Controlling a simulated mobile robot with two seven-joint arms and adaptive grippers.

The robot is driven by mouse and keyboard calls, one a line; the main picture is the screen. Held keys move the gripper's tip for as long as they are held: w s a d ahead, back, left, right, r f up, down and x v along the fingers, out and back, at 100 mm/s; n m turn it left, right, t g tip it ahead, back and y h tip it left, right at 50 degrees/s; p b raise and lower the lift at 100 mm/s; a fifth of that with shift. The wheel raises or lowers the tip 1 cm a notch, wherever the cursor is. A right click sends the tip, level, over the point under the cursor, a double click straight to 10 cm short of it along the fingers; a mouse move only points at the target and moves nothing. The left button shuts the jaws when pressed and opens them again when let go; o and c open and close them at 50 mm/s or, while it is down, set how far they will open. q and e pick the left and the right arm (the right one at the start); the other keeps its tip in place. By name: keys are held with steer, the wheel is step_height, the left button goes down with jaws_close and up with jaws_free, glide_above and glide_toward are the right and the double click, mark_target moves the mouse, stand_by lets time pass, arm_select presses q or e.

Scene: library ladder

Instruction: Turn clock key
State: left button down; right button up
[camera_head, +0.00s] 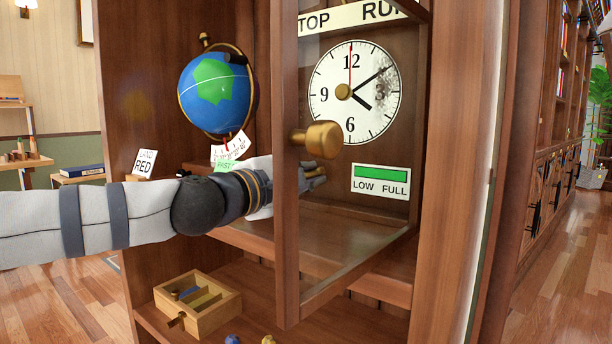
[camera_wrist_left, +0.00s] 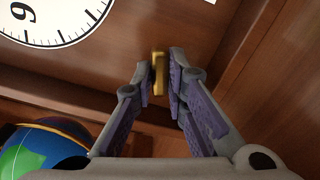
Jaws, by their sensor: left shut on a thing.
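The clock face (camera_head: 354,93) is on the back panel of the cabinet, with a brass centre piece, black hands and a thin red hand. Its rim also shows in the left wrist view (camera_wrist_left: 52,20). My left gripper (camera_head: 315,176) reaches behind the open glass door, below the clock. In the left wrist view the fingers (camera_wrist_left: 159,80) are shut on a small brass key (camera_wrist_left: 158,66) at the wooden panel. The head view does not clearly show the key. The LOW FULL gauge (camera_head: 380,190) right of the gripper has a long green bar. My right gripper is not in view.
The glass door's frame (camera_head: 287,235) with its brass knob (camera_head: 318,139) stands in front of my gripper. A globe (camera_head: 217,92) stands left, above my forearm, and also shows in the wrist view. An open wooden box (camera_head: 228,312) sits on the lower shelf.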

arm_select(q)
steer(key=c, duration=1.6)
jaws_free()
steer(key=v, duration=1.2)
